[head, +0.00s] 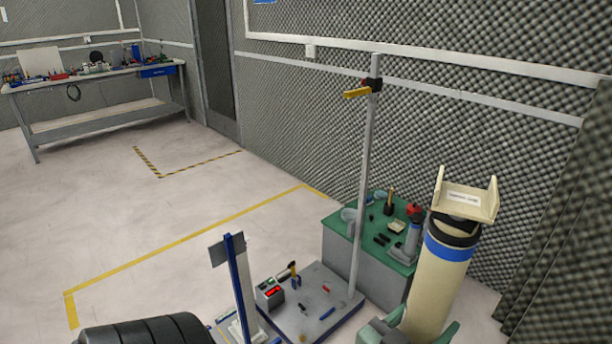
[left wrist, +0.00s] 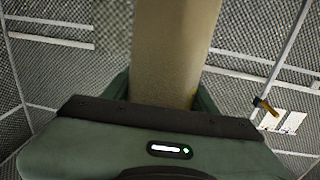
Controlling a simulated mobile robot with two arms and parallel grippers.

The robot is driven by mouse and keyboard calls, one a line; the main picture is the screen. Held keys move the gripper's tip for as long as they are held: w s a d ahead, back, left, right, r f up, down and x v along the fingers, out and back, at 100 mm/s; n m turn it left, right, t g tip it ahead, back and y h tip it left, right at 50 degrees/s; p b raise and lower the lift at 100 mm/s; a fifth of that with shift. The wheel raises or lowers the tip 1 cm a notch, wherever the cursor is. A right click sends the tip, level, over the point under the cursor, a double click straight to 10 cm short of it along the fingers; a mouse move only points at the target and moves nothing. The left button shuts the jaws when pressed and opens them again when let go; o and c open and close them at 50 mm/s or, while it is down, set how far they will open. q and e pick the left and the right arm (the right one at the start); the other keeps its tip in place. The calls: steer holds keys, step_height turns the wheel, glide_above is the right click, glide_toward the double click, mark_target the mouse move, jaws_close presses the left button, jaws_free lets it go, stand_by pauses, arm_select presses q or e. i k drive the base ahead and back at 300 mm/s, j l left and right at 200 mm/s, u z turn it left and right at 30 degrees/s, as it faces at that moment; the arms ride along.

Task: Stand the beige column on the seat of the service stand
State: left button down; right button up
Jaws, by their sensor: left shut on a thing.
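The beige column (head: 437,285) stands large at the right of the head view, leaning slightly right. It has a blue band, a black collar and a beige cradle-shaped top with a small label. My left gripper (head: 408,332) is shut on its lower part, with green-grey fingers on both sides. In the left wrist view, the column (left wrist: 170,60) rises between the fingers of the gripper (left wrist: 163,95); its lower end is hidden. What seems to be the service stand has a grey base (head: 312,322) and a tall pole (head: 361,180). I cannot clearly make out its seat. My right gripper is not in view.
The pole carries a yellow-and-black clamp (head: 362,90). A small box and tools lie on the base. A green-topped table (head: 345,228) with tools stands behind, near the foam wall. A workbench (head: 95,75) stands far left.

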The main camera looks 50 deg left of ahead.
mark_target(315, 302)
steer(key=i+u, duration=0.4)
steer(key=i, duration=0.25)
steer(key=i+l+u, duration=0.2)
steer(key=i+u, duration=0.2)
steer(key=i, duration=0.25)
